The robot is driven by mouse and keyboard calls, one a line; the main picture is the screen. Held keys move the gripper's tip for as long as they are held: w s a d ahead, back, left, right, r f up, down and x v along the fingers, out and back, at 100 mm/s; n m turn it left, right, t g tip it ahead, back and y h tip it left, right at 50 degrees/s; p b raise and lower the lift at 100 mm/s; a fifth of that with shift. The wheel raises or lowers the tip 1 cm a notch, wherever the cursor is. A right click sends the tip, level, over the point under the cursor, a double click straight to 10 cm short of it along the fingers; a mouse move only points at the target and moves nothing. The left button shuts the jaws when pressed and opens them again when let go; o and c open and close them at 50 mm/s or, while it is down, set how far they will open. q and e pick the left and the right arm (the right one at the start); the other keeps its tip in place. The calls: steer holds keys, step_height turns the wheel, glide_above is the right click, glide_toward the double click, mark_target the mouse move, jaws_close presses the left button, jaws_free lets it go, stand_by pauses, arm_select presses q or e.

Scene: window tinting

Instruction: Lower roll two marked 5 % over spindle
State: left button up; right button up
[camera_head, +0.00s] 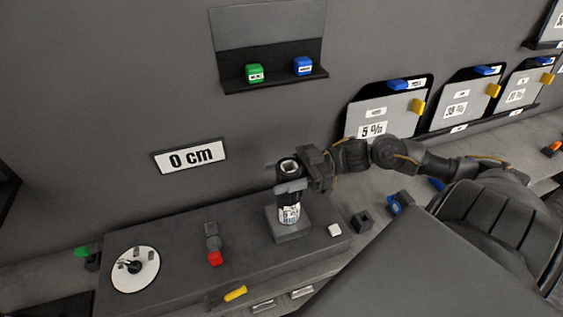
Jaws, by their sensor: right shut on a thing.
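A short dark roll (289,193) with a white printed label stands upright over a square dark base (292,231) on the grey bench block. Its top shows a hollow core, and the print on its label is too small to read. My right gripper (291,184) reaches in from the right and is shut on the roll near its upper part. The spindle is hidden by the roll, and I cannot tell whether the roll's lower end touches the base. My left gripper is not in view.
A white cube (335,230) is close right of the base. Panels, one marked 5 % (385,108), stand at the back right.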

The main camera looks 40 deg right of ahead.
steer(key=o, duration=1.7)
steer(key=shift+d, duration=0.15)
steer(key=shift+s+d+f, duration=0.1)
steer(key=shift+s+d, duration=0.05)
steer(key=shift+d, duration=0.1)
steer(key=b+v, duration=0.1)
steer(key=v, duration=0.9)
steer(key=shift+b, duration=0.4)
